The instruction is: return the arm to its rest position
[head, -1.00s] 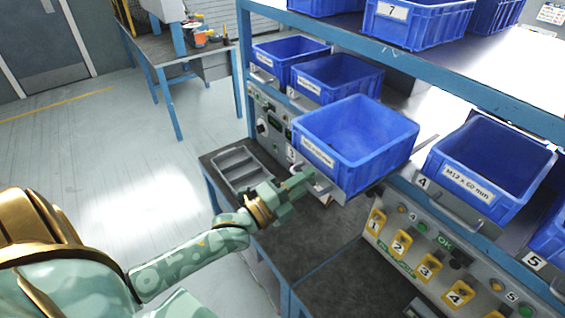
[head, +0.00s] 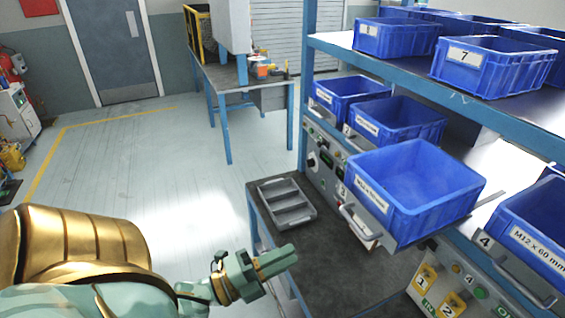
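My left gripper (head: 277,262) is in the lower middle of the head view, at the left edge of the dark bench top (head: 345,270). It holds nothing that I can see, and its fingers look close together, but I cannot tell whether they are fully shut. It is apart from the blue bin (head: 415,185) marked 3, which sits pulled forward on its drawer with a grey handle (head: 360,222). My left arm is folded back toward the lower left. My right gripper is out of view.
A grey compartment tray (head: 287,200) lies on the bench just beyond my gripper. Blue bins stand on the shelves to the right, above a panel with yellow numbered tags (head: 426,279). Open floor (head: 150,180) lies to the left. Another workbench (head: 240,82) stands behind.

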